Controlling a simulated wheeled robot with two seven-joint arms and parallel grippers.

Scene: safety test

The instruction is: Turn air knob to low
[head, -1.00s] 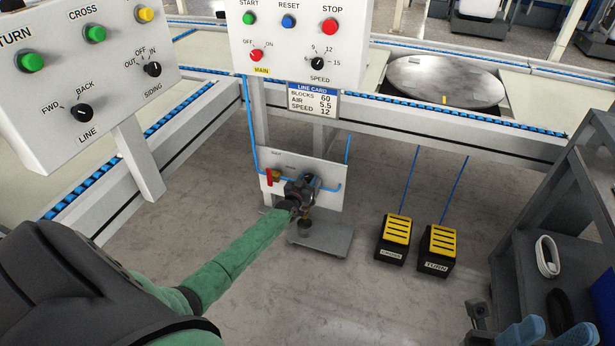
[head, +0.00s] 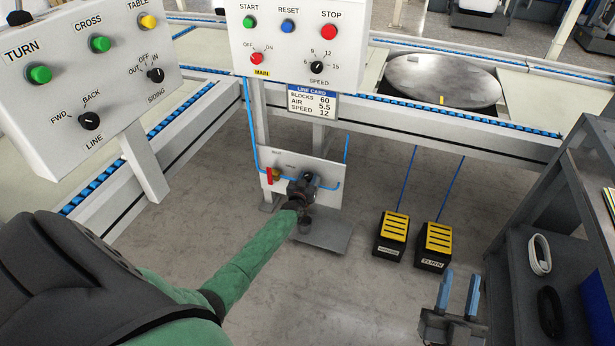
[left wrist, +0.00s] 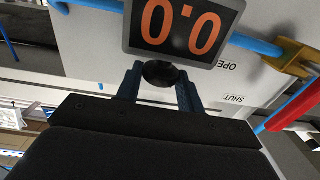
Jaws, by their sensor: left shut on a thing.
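The air panel (head: 329,201) is a white plate low under the main control box. My left gripper (head: 298,198) is at its front, with my green arm reaching down to it. In the left wrist view my left gripper's blue fingers (left wrist: 160,88) are shut on a dark round air knob (left wrist: 160,73). The knob sits below an orange display (left wrist: 185,25) reading 0.0, upside down in that view. The knob's marks are hidden. My right gripper (head: 459,292) is open and empty at lower right, its two blue fingers pointing up.
A red valve lever (left wrist: 294,106) is beside the knob, near OPEN and SHUT labels. The line card (head: 313,103) reads AIR 5.5. Two yellow-topped pedals (head: 394,226) (head: 435,240) stand on the floor. A grey shelf (head: 512,250) is at right.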

